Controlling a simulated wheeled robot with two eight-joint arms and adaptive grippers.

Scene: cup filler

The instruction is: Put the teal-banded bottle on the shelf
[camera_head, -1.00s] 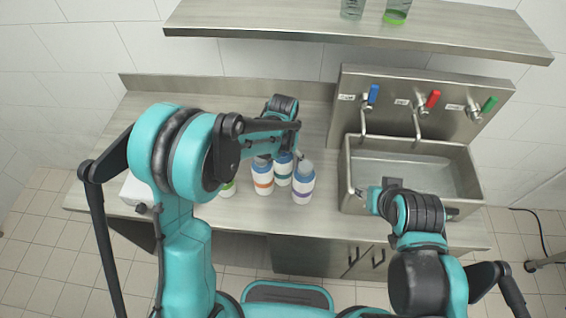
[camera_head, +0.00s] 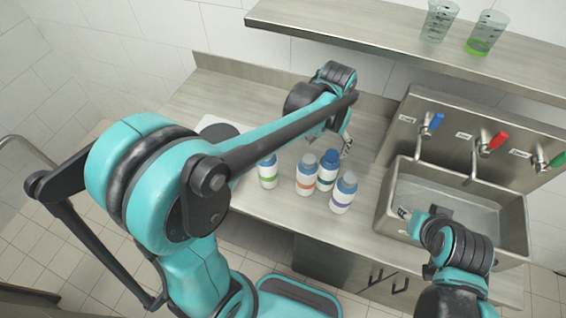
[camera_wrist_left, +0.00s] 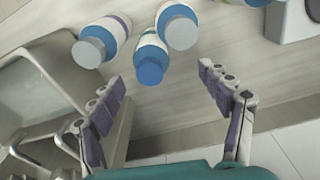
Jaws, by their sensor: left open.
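The teal-banded bottle (camera_head: 325,178) stands upright on the counter, white with a blue cap, behind and between an orange-banded bottle (camera_head: 306,183) and a purple-banded bottle (camera_head: 341,198). In the left wrist view it is the middle bottle (camera_wrist_left: 150,58), nearest my gripper. My left gripper (camera_head: 346,147) is open and empty behind the bottles. Its spread fingers (camera_wrist_left: 160,82) face the teal-banded bottle in the wrist view, apart from it. The shelf (camera_head: 400,45) runs along the wall above the counter. My right gripper (camera_head: 408,214) is over the sink; its jaw opening is unclear.
A green-banded bottle (camera_head: 268,175) stands left of the others. Two clear cups, one empty-looking (camera_head: 438,20) and one with green at its base (camera_head: 484,34), stand on the shelf's right part. The sink (camera_head: 385,205) and coloured-handled taps (camera_head: 432,124) are right. The shelf's left part is clear.

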